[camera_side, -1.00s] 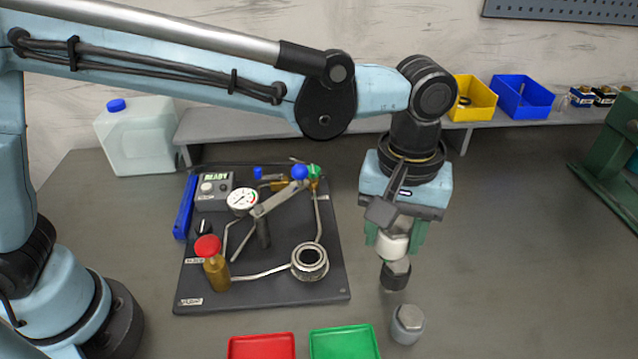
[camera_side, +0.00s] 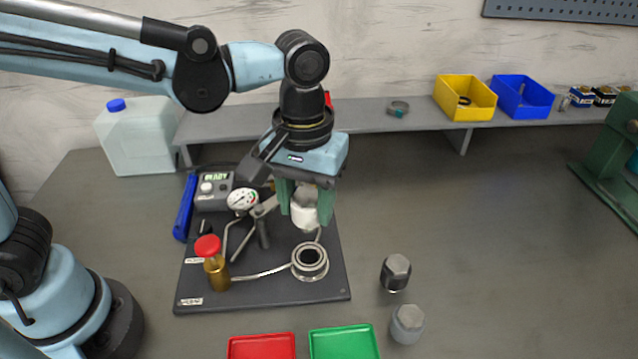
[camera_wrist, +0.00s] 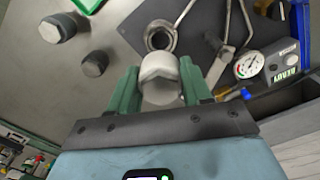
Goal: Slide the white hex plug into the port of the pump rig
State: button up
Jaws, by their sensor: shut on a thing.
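My gripper (camera_side: 306,208) has green fingers shut on the white hex plug (camera_side: 304,215). It holds the plug in the air above the right part of the pump rig (camera_side: 325,281). The ring-shaped port (camera_side: 310,261) of the rig lies below and in front of the plug, which is apart from it. In the wrist view the plug (camera_wrist: 160,75) sits between the fingers (camera_wrist: 160,88), and the port (camera_wrist: 160,36) shows just beyond it, partly covered by the plug. The plug's lower end is not clearly visible in the side view.
Two grey hex plugs, one darker (camera_side: 396,273) and one lighter (camera_side: 408,324), stand right of the rig. A red-capped brass valve (camera_side: 215,268) and a gauge (camera_side: 242,200) rise from the board. Red (camera_side: 262,346) and green (camera_side: 345,343) trays lie in front.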

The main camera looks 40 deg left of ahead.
aim_at(306, 195)
jog(key=shift+f, duration=0.1)
jog(key=shift+f, duration=2.8)
jog(key=shift+f, duration=1.55)
jog(key=o, duration=1.3)
notch_tip(306, 195, up, 12)
jog(key=shift+r, duration=0.1)
